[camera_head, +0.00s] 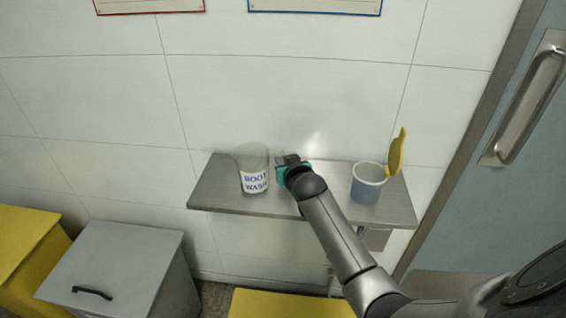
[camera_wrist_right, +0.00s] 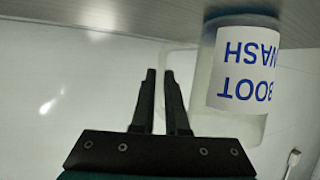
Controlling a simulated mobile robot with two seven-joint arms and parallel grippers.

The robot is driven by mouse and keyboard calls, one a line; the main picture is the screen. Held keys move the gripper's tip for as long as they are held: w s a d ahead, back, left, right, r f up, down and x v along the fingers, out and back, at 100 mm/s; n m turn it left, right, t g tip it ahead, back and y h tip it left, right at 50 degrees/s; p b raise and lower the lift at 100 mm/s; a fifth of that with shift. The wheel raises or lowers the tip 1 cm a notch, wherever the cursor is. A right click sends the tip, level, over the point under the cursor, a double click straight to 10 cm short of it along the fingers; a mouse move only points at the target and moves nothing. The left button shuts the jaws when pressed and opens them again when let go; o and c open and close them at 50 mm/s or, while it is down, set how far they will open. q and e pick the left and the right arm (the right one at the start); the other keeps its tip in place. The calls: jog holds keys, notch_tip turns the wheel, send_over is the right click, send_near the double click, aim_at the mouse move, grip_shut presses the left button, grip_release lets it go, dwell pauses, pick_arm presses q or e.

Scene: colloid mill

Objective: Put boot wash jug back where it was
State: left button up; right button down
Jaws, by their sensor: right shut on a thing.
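The boot wash jug (camera_head: 252,163) is a translucent pale container with a white label in blue letters. It is upright at the left part of the metal wall shelf (camera_head: 215,190); I cannot tell whether its base touches the shelf or hangs just above it. My right gripper (camera_head: 280,160) is at the jug's right side, shut on its handle. In the right wrist view the fingers (camera_wrist_right: 162,75) are close together on the faint clear handle, beside the jug (camera_wrist_right: 240,85), which appears upside down there. My left gripper is not in view.
A blue-grey cup (camera_head: 367,188) with a raised yellow part stands at the shelf's right, beyond my right forearm. A grey lidded bin (camera_head: 115,265) and yellow bins (camera_head: 25,235) stand below. A door with a handle (camera_head: 525,95) is at the right. The shelf's left end is clear.

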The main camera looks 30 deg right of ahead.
jog(key=shift+f, duration=0.15)
jog(key=c, duration=0.9)
grip_release()
jog(key=shift+r, duration=0.2)
jog(key=shift+s+a+r, duration=0.15)
jog(key=shift+s+r, duration=0.05)
jog(key=shift+s, duration=0.3)
jog(key=p+v, duration=0.2)
jog(key=v, duration=0.8)
jog(key=shift+s+a+r, duration=0.15)
jog(key=shift+s, duration=0.2)
jog(key=shift+a, duration=0.1)
